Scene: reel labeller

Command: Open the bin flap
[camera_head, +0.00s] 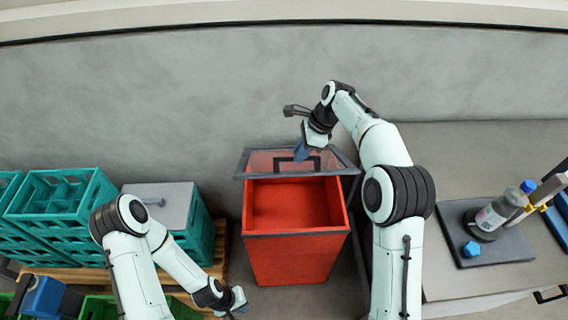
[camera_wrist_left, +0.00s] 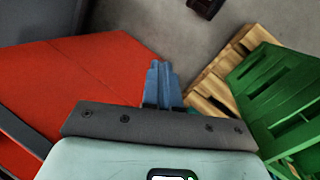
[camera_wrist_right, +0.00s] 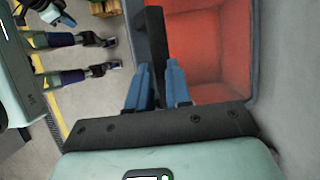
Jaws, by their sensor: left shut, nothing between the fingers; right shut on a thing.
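The red bin (camera_head: 298,259) stands in the middle of the head view with its top open and its inside visible. Its grey-framed flap (camera_head: 262,163) stands swung up towards the wall at the bin's back edge. The flap's black handle (camera_head: 282,160) also shows in the right wrist view (camera_wrist_right: 152,42). My right gripper (camera_head: 302,151) is shut on this handle, with the blue fingers (camera_wrist_right: 158,86) on either side of the bar. My left gripper (camera_head: 241,307) is shut and empty, low beside the bin's front left; its blue fingers show in the left wrist view (camera_wrist_left: 160,80).
Teal crates (camera_head: 62,204) are stacked on a wooden pallet (camera_head: 218,262) left of the bin, with a grey lid (camera_head: 166,203) on one. Green crates (camera_wrist_left: 285,95) lie low at left. A bench (camera_head: 465,145) with a bottle (camera_head: 488,222) stands at right.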

